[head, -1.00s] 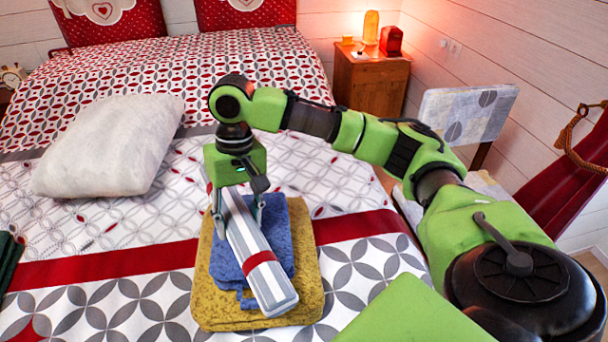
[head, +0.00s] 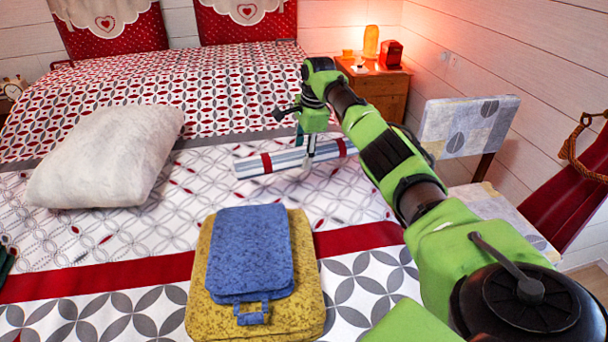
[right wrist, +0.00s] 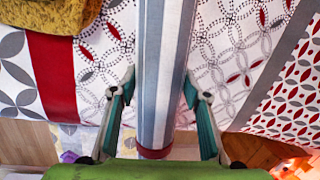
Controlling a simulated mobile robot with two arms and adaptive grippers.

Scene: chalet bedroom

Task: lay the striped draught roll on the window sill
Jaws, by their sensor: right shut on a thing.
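The striped draught roll (head: 268,163) is grey, white and blue with red bands. My right gripper (head: 308,160) is shut around it and holds it roughly crosswise above the bed, toward the bed's right side. In the right wrist view the roll (right wrist: 160,75) runs between the two teal fingers of the gripper (right wrist: 159,98), with a red band near the palm. The gripper hides part of the roll in the head view. No window sill shows in these frames. My left gripper is not in view.
A white pillow (head: 105,155) lies left. A chair (head: 465,130) stands right of the bed, a lamp-lit nightstand (head: 385,90) behind, and a red curtain (head: 570,185) at far right.

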